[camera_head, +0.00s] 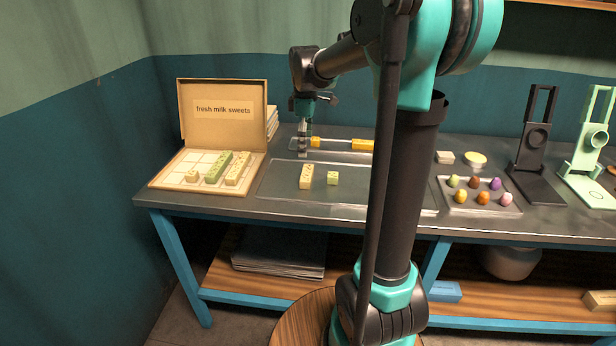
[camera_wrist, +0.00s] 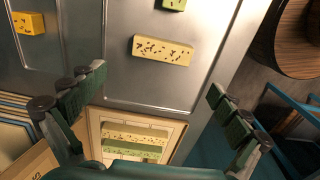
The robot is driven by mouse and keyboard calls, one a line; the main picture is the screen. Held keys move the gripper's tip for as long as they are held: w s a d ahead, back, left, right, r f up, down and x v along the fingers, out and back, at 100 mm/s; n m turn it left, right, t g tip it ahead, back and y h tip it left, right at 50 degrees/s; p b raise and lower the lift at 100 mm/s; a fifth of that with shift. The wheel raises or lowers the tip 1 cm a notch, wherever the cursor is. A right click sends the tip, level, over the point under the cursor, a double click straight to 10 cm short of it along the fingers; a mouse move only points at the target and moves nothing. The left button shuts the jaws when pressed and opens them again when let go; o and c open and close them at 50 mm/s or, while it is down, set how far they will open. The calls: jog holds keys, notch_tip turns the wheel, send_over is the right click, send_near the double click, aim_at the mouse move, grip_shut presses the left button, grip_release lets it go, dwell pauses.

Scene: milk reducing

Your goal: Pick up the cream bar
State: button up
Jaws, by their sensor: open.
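A cream bar (camera_head: 306,176) with dark flecks lies on the metal tray (camera_head: 275,192), left of a small green cube (camera_head: 333,178). In the wrist view the cream bar (camera_wrist: 162,50) lies beyond the fingertips, with the green cube (camera_wrist: 174,4) at the top edge. My gripper (camera_head: 303,151) is over the tray's back left part, behind the bar. In the wrist view my gripper (camera_wrist: 155,90) is open, its fingers wide apart, with nothing between them. The open box (camera_head: 222,123), labelled "fresh milk sweets", holds a green bar (camera_head: 218,167), another cream bar (camera_head: 238,167) and a small cream piece (camera_head: 192,176).
A yellow-handled tool (camera_head: 345,144) lies behind the tray. A smaller tray (camera_head: 482,209) of coloured sweets is at the right, with a black stand (camera_head: 538,150) and a pale green stand (camera_head: 590,155) beyond. The tray around the cream bar is mostly bare.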

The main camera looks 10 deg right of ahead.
send_over(307, 173)
jog(key=f, duration=0.4)
jog(key=shift+w+a+f, duration=0.2)
jog(key=shift+w+f, duration=0.15)
jog(key=shift+w, duration=0.05)
jog(key=shift+s+d+f, duration=0.1)
jog(key=shift+s+f, duration=0.05)
jog(key=shift+f, duration=1.2)
jog(key=shift+s+d+f, duration=0.1)
jog(key=shift+f, duration=1.25)
jog(key=c, duration=1)
jog(key=shift+r, duration=0.15)
